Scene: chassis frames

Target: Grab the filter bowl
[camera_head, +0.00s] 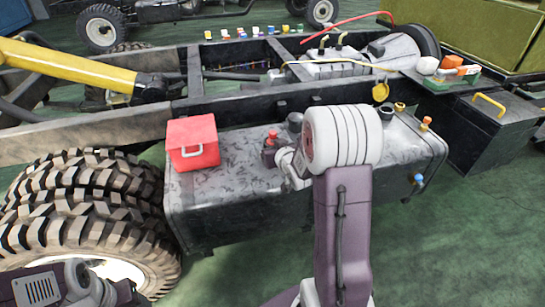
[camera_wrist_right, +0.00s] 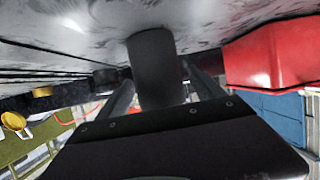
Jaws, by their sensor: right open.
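A dark grey cylinder, which looks like the filter bowl (camera_wrist_right: 152,62), stands on the metal tank's top. In the right wrist view the tank surface fills the upper part. My right gripper (camera_wrist_right: 160,82) is open, with a finger on each side of the cylinder. I cannot tell whether they touch it. In the head view a short dark cylinder (camera_head: 295,121) shows just beyond the right gripper (camera_head: 280,143), partly hidden by my wrist. My left arm shows only at the lower left corner; its gripper is out of view.
A red box (camera_head: 193,143) with a handle sits on the tank (camera_head: 230,185), left of the gripper. A dark round neck (camera_head: 387,113) and a brass fitting (camera_head: 400,106) stand right of my wrist. Big tyres (camera_head: 80,210) stand at left; chassis rails run behind.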

